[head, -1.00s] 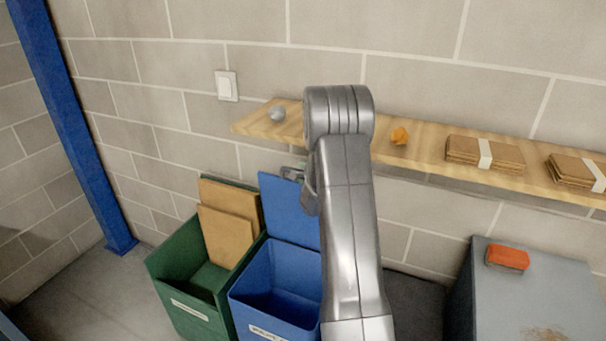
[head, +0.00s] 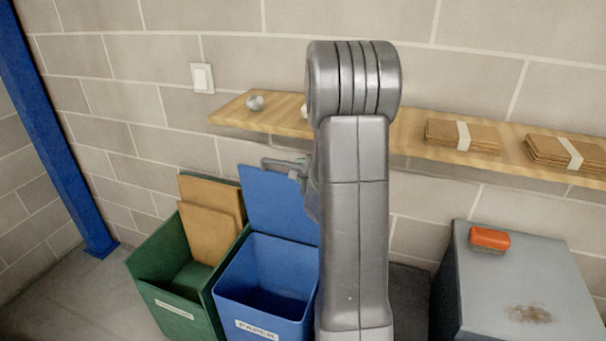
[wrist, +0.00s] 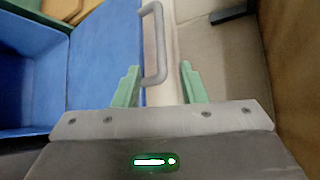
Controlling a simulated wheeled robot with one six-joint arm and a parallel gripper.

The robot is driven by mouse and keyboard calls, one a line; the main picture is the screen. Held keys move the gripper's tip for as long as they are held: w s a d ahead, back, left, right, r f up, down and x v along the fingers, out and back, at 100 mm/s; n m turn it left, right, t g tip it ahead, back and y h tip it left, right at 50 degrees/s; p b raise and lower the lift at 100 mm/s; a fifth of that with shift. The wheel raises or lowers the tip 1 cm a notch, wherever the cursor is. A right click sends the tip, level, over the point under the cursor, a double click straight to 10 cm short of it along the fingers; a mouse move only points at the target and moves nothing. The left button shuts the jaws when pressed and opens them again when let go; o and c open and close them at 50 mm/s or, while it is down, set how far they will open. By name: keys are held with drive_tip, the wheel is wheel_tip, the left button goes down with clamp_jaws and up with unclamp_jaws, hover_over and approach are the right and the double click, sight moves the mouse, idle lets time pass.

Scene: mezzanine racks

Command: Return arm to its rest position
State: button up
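My arm (head: 355,200) stands upright in the middle of the head view, its elbow high in front of the shelf. My gripper (wrist: 160,86) shows in the wrist view with two green fingers spread apart, so it is open. The grey handle (wrist: 161,45) of the blue bin's lid reaches down towards the gap between the fingers, and they do not grip it. In the head view the handle (head: 279,163) is at the top of the raised blue lid (head: 275,205). The gripper is mostly hidden behind my arm there.
A blue bin (head: 262,300) labelled paper stands open beside a green bin (head: 165,290) holding cardboard. A wooden shelf (head: 412,143) carries a grey ball (head: 255,102) and banded cardboard stacks (head: 462,135). A grey cabinet (head: 530,275) with a red item (head: 489,238) stands right.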

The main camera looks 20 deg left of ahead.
sight(284, 164)
drive_tip(key=shift+s+d+r, duration=0.15)
drive_tip(key=shift+s+d, duration=0.25)
drive_tip(key=shift+d, duration=0.05)
drive_tip(key=p+x, duration=0.2)
drive_tip(key=x, duration=1.2)
drive_tip(key=shift+s+r, duration=0.1)
drive_tip(key=shift+s, duration=0.05)
drive_tip(key=shift+s, duration=0.1)
